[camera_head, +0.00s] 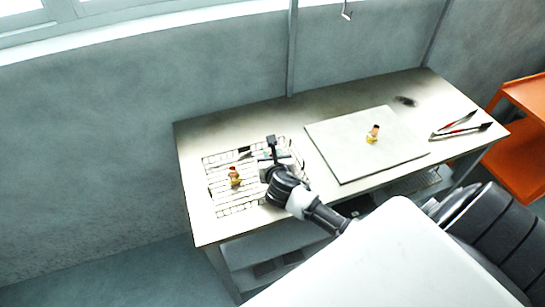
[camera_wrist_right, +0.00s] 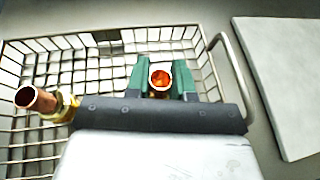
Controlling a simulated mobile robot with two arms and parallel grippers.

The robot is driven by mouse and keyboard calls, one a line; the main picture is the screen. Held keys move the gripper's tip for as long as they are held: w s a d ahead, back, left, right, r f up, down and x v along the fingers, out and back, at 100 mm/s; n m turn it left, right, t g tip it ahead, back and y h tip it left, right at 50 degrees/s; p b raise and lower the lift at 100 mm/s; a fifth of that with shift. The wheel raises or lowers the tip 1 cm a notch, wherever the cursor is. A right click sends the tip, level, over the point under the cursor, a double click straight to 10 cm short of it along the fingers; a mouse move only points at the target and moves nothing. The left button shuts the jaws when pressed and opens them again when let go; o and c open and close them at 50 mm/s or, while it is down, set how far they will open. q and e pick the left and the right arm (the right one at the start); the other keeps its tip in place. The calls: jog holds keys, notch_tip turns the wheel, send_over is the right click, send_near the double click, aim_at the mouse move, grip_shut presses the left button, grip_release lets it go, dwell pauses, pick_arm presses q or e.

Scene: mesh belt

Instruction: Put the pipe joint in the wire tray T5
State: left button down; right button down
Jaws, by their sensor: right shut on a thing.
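The wire tray (camera_head: 232,209) lies on the left part of the workbench; its rim and mesh fill much of the right wrist view (camera_wrist_right: 60,40). My right gripper (camera_head: 266,156) is over the right side of the tray. In the right wrist view its green fingers (camera_wrist_right: 160,85) are shut on a copper pipe joint (camera_wrist_right: 161,78), seen end-on; the head view hides this joint behind the gripper. Another copper and brass pipe joint (camera_head: 235,176) is at the tray's left side, also in the wrist view (camera_wrist_right: 36,98). My left gripper is not in view.
A grey board (camera_head: 345,150) right of the tray bears another copper and brass joint (camera_head: 373,134). Red-and-black pliers (camera_head: 460,130) lie at the bench's right end. The bench (camera_head: 290,115) is clear behind the tray. An orange cart (camera_head: 525,150) stands right.

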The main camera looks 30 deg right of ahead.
jog(key=c, duration=1.4)
grip_release()
jog(key=shift+f, duration=0.15)
jog(key=o, duration=0.4)
jog(key=shift+s+r, duration=0.1)
jog(key=shift+r, duration=0.1)
jog(key=b+v, duration=0.1)
jog(key=v, duration=1.1)
jog(key=shift+f, duration=0.1)
